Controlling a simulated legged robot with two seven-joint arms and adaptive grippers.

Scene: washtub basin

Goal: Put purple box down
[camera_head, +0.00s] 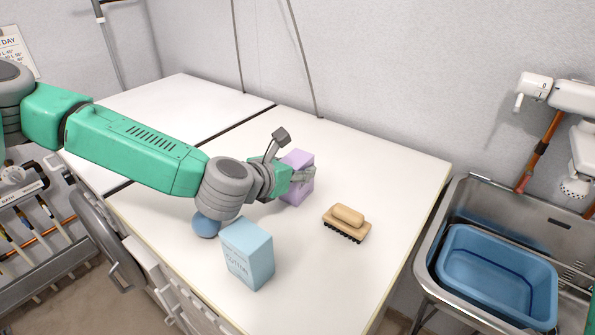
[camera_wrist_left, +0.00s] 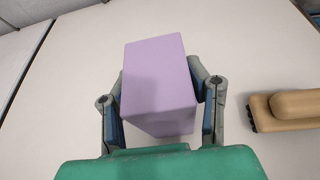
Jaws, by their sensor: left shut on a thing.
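The purple box (camera_head: 297,177) is at the end of my left arm over the white table (camera_head: 390,165), near its middle. My left gripper (camera_head: 300,176) is shut on it. In the left wrist view the purple box (camera_wrist_left: 158,82) sits between the two fingers of the gripper (camera_wrist_left: 160,100), one on each side. The box's lower part is partly hidden by the gripper in the head view. I cannot tell whether its bottom touches the table. My right gripper does not show.
A wooden brush (camera_head: 346,222) lies right of the purple box. A light blue box (camera_head: 247,254) and a blue ball (camera_head: 206,225) stand near the front edge, below my arm. A metal sink with a blue tub (camera_head: 496,276) is at the right. The table's back right is clear.

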